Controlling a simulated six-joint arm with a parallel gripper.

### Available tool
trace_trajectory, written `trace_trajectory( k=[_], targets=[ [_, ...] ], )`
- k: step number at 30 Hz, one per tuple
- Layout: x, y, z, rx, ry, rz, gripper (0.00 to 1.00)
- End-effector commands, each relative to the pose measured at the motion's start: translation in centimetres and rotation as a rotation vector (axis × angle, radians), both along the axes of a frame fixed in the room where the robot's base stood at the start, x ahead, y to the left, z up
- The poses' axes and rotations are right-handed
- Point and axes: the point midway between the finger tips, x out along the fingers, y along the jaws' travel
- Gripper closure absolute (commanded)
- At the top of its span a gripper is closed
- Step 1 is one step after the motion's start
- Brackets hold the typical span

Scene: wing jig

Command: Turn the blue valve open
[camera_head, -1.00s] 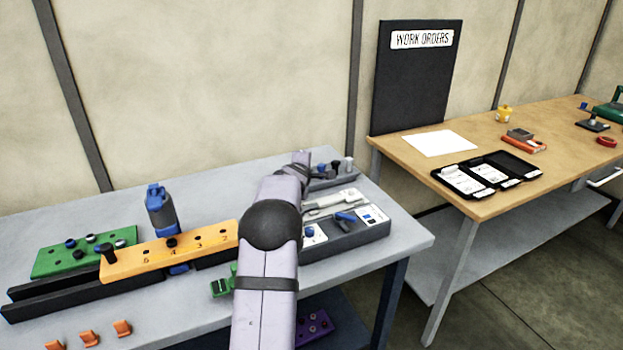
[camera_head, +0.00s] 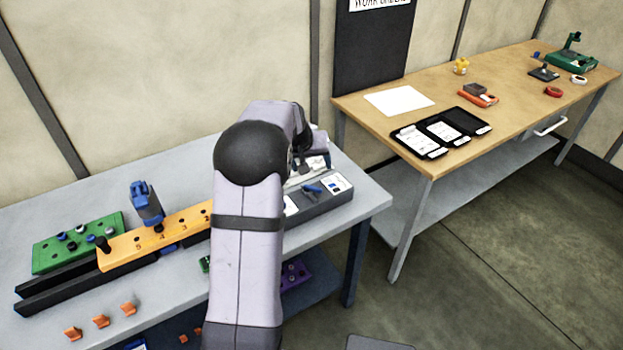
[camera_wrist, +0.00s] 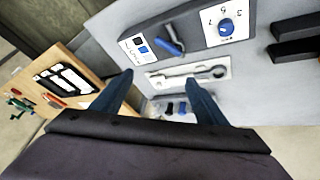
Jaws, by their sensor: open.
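The blue valve handle (camera_head: 312,188) is a lever on the right part of a grey panel box (camera_head: 318,203) on the grey bench. In the wrist view the blue lever (camera_wrist: 171,38) lies at a slant on the panel, beside a white label with a blue square. My gripper (camera_wrist: 158,78) is open and empty; its two dark fingers are apart and point towards the panel. The lever appears beyond the fingertips, and I see no contact. In the head view my arm hides the left part of the panel and most of the gripper.
A blue dial (camera_wrist: 226,28) sits on the same panel. A wrench (camera_wrist: 190,74) lies in a pale tray beside it. An orange bar (camera_head: 180,228), a blue tool (camera_head: 146,204) and a green block (camera_head: 75,245) stand on the bench's left. A wooden table (camera_head: 430,88) stands right.

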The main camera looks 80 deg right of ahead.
Motion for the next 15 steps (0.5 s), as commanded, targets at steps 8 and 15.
trace_trajectory(
  k=[8,15],
  targets=[
    [0.1,2.8,-1.3,0.103,-0.149,-0.307,0.33],
    [0.0,2.7,-1.4,0.100,-0.162,-0.336,0.33]
  ],
)
